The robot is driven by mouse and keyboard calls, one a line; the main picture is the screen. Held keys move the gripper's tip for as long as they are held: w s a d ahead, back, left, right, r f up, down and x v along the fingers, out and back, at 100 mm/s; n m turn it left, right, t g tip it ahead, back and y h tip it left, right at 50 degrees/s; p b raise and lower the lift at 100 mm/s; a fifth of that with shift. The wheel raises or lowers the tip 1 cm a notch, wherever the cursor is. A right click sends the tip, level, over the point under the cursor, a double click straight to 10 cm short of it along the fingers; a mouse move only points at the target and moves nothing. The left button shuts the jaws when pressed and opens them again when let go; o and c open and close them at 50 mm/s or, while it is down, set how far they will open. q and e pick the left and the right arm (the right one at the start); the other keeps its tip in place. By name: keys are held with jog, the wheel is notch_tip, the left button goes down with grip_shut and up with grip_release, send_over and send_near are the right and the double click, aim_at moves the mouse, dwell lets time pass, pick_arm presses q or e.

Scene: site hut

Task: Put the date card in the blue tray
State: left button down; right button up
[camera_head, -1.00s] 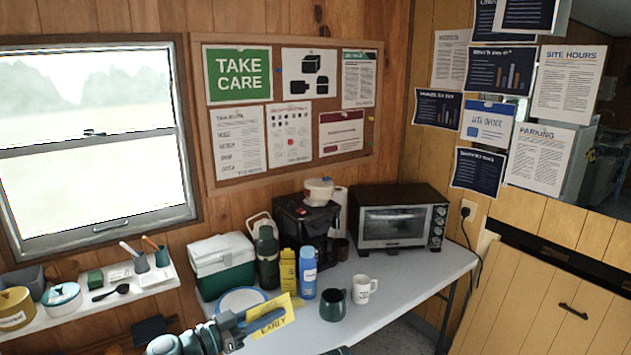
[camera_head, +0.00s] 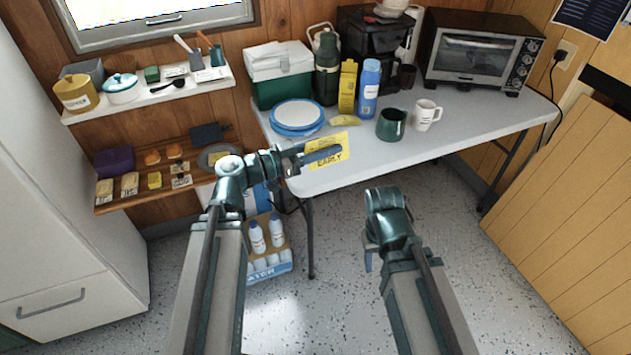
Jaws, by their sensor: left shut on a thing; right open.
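A yellow card (camera_head: 328,140) with dark print that ends in "EARLY" is the only card held; I take it for the date card. My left gripper (camera_head: 322,156) is shut on it. It holds the card up in front of the table's left front edge, with part of the card hidden by the fingers. My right gripper (camera_head: 369,254) is open and empty, pointing down over the floor right of the table leg. I cannot make out a clear blue tray. A round blue-rimmed white dish (camera_head: 297,115) stands on the table behind the card.
The table (camera_head: 450,120) holds a cooler (camera_head: 280,75), a flask, a yellow carton (camera_head: 347,88), a blue bottle (camera_head: 369,85), two mugs, a coffee machine and a toaster oven (camera_head: 480,62). Two shelves hang at left. A box of water bottles (camera_head: 262,268) is on the floor. The table's front right is clear.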

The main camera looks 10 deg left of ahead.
pick_arm(q)
notch_tip(320, 180, down, 13)
jog(key=b, duration=1.1)
pick_arm(e)
notch_tip(320, 180, down, 13)
pick_arm(q)
jog(key=shift+r, duration=0.1)
